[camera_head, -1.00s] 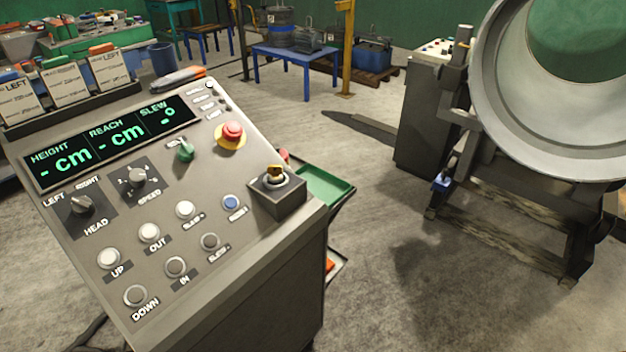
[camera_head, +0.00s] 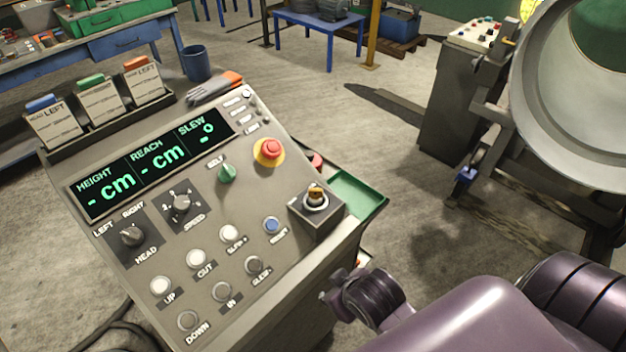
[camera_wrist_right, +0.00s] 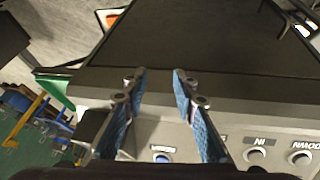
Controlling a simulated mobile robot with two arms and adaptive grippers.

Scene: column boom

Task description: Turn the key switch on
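The key switch (camera_head: 316,197) is a brass-coloured key in a round silver collar on a dark box at the right corner of the sloped control console (camera_head: 290,268). Which way the key is turned is too small to tell. My right arm comes in from the lower right of the head view, in front of and below the box. In the right wrist view my right gripper (camera_wrist_right: 159,76) is open and empty, with blue-padded fingers over the console's edge. A dark box (camera_wrist_right: 92,125) shows partly behind its left finger; no key shows there. My left gripper is not in view.
The console carries a red emergency button (camera_head: 270,150), a green selector (camera_head: 227,173), a blue button (camera_head: 272,225), several white buttons and a display (camera_head: 152,160) showing dashes. A green tray (camera_head: 357,195) is beside the key box. A large grey ring (camera_head: 585,120) stands at right.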

